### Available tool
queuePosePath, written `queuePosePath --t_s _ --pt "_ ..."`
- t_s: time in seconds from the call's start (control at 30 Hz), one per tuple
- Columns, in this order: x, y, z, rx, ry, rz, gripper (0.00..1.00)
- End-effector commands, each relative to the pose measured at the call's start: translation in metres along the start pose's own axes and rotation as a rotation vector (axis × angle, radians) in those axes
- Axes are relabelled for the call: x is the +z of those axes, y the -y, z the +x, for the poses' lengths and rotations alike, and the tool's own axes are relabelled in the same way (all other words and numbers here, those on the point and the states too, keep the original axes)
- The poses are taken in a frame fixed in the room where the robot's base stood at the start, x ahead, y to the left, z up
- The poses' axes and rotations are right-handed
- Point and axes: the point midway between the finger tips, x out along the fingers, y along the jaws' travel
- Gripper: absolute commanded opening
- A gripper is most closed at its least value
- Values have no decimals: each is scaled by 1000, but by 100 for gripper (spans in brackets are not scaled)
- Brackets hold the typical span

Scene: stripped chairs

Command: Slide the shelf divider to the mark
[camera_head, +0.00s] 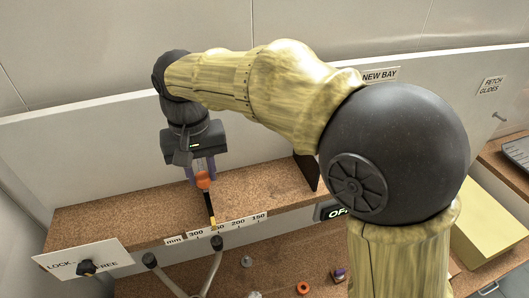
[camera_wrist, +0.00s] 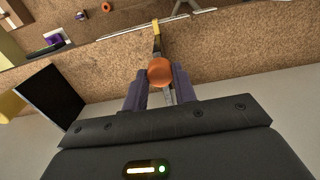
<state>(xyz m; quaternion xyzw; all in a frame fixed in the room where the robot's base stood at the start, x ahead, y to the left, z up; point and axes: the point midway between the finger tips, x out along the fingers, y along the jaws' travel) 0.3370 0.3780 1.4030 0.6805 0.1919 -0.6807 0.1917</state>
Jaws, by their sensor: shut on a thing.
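The shelf divider (camera_head: 209,205) is a thin dark upright piece seen almost edge-on, with an orange knob (camera_head: 203,180) and a yellow front tip (camera_head: 213,226). My gripper (camera_head: 202,170) is shut on the orange knob. In the wrist view the knob (camera_wrist: 160,71) sits between my two fingers (camera_wrist: 160,92), and the yellow tip (camera_wrist: 156,27) reaches the scale's edge. I cannot make out a separate target mark.
A dark panel (camera_head: 306,171) stands to the right on the cork shelf (camera_head: 110,207). A LOCK–FREE plate (camera_head: 105,254) with a black knob is at lower left; its setting is unclear. An OFF display (camera_head: 335,211) is on the front. Small loose parts lie below. Shelf left of the divider is clear.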

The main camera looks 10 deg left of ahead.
Motion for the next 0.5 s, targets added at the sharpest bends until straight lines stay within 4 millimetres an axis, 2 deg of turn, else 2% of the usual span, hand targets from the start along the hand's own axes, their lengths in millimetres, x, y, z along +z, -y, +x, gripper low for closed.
queuePosePath --t_s 0.5 --pt "0 13 -1 -1 -1 -2 0"
